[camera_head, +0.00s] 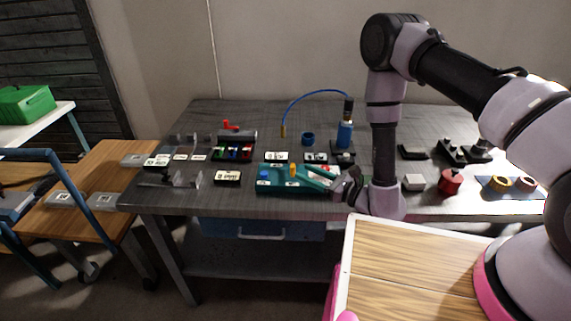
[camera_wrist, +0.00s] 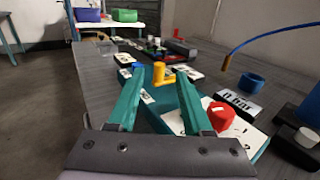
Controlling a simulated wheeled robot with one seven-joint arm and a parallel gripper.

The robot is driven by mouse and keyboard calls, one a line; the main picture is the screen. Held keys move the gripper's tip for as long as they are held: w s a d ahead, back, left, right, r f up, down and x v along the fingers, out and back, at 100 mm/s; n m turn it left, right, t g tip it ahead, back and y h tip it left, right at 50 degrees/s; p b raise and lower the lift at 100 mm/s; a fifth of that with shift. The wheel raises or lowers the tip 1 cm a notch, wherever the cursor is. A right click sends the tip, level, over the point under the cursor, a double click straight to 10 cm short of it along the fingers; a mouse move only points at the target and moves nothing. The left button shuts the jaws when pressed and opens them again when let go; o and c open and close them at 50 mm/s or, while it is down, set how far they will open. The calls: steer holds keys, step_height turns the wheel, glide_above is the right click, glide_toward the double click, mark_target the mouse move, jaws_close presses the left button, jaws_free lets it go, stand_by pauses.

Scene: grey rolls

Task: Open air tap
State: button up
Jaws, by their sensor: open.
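My gripper (camera_wrist: 160,76) is open, its two teal fingers spread low over a teal board (camera_head: 262,188). A yellow upright handle (camera_wrist: 159,72) stands on the board and appears between or just beyond the fingertips; I cannot tell if they touch it. It also shows in the head view (camera_head: 293,170). A blue knob (camera_head: 264,175) is on the board's left part. A red knob (camera_wrist: 221,116) is beside my right finger in the wrist view. A red lever (camera_head: 231,125) on a grey cylinder (camera_head: 238,136) lies farther back. No readable label shows which is the air tap.
A blue hose (camera_head: 315,92) arches from a yellow end to a blue cylinder (camera_head: 345,134). A blue ring (camera_head: 308,138) and several labelled blocks stand behind the board. A red pot (camera_head: 450,181) is at the right. The table's front left is mostly clear.

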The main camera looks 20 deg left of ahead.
steer(key=x, duration=0.8)
steer(key=shift+w+a, duration=0.15)
steer(key=shift+a, duration=0.2)
jaws_close()
